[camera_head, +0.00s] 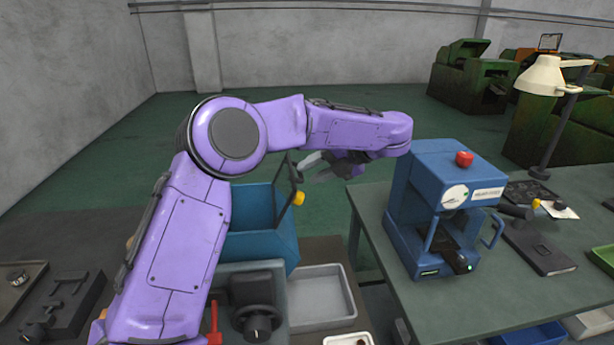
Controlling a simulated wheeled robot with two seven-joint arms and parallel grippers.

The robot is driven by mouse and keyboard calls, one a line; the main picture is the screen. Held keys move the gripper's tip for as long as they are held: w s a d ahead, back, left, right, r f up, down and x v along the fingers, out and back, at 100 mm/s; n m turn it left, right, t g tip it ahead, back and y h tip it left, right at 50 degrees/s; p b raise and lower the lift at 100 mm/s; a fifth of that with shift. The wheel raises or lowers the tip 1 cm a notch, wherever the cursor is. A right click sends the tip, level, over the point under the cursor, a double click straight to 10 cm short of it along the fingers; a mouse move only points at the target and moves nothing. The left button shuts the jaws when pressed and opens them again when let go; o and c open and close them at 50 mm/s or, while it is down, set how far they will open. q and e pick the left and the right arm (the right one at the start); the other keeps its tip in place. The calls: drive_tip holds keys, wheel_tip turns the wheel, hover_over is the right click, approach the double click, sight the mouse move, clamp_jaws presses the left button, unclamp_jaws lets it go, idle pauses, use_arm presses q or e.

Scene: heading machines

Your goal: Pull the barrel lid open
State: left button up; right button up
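No round barrel or lid can be made out clearly. A blue box-like housing (262,247) stands at the centre, partly behind my purple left arm. A thin dark frame with a yellow knob (299,198) rises at its right edge; I cannot tell whether this is the lid. My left gripper (312,168) is above and to the right of the housing, pointing left. Its two grey fingers are apart with nothing seen between them. It looks close to the dark frame, but contact cannot be told. My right gripper is out of view.
A green table (382,255) at the right bears a blue machine with a red button (430,190) and a desk lamp (543,80). A grey tray (322,297) lies in front of the housing. Green machines (472,75) stand at the back right. The floor behind is clear.

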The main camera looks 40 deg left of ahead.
use_arm(q)
drive_tip(key=v, duration=0.8)
drive_tip(key=shift+f, duration=0.15)
drive_tip(key=shift+w+a, duration=0.1)
drive_tip(key=x, duration=0.9)
drive_tip(key=shift+s+a+t+p, duration=0.3)
drive_tip(key=shift+s+a+p, duration=0.05)
drive_tip(key=shift+s+a, duration=0.1)
